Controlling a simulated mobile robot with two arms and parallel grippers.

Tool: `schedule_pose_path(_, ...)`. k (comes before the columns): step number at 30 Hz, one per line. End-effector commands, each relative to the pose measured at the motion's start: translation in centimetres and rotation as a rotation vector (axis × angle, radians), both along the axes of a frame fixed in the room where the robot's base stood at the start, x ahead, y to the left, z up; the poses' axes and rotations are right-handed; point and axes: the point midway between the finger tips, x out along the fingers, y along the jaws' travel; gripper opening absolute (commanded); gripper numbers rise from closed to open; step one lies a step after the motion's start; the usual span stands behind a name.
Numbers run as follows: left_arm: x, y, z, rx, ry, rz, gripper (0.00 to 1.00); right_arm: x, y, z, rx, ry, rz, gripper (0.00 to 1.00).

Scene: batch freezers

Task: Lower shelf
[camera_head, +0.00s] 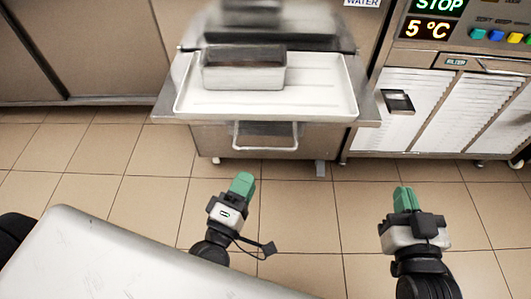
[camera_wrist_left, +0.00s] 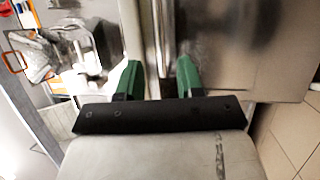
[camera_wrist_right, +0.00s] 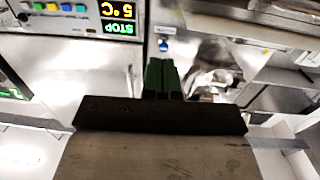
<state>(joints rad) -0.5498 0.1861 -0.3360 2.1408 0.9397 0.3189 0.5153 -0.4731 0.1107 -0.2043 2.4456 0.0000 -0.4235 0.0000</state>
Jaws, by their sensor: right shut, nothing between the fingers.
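A steel shelf (camera_head: 368,112) with a wire handle (camera_head: 265,148) at its front juts out from the machine at the top middle of the head view. It carries a white tray (camera_head: 325,104), and a grey metal pan (camera_head: 243,78) with dark contents stands in the tray. My left gripper (camera_head: 243,182) is in front of and below the shelf, apart from it; its fingers are spread and empty in the left wrist view (camera_wrist_left: 158,80). My right gripper (camera_head: 404,198) is further right, clear of the shelf; its fingers are together in the right wrist view (camera_wrist_right: 161,76).
A freezer (camera_head: 455,95) with white louvred panels, coloured buttons and a display reading STOP and 5 °C stands at the right. A light metal surface (camera_head: 110,250) fills the lower left. Tiled floor (camera_head: 320,220) lies open between my grippers and the machines.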

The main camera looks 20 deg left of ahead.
Motion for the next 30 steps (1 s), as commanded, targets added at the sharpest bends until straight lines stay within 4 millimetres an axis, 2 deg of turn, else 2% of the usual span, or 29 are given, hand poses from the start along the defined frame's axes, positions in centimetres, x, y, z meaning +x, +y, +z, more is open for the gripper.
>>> schedule_pose_path(9, 6.0, -0.7, 1.2, -0.001, -0.003, 0.003, 0.37, -0.1, -0.2, -0.7, -0.016, 0.061, -0.004, 0.0)
schedule_pose_path(15, 8.5, -1.0, 1.5, 0.002, 0.0, 0.0, 0.37, -0.2, -0.3, -1.2, -0.023, 0.09, -0.006, 0.0)
schedule_pose_path(19, 9.2, -1.1, 1.7, 0.003, 0.0, 0.0, 0.37, -0.2, -0.3, -1.3, -0.024, 0.097, -0.007, 0.0)
schedule_pose_path(27, 9.3, -1.1, 1.6, 0.004, 0.002, -0.001, 0.37, -0.3, -0.3, -1.3, -0.025, 0.099, -0.007, 0.0)
schedule_pose_path(30, 9.3, -1.1, 1.6, 0.003, 0.001, -0.001, 0.23, -0.3, -0.3, -1.3, -0.025, 0.099, -0.007, 0.0)
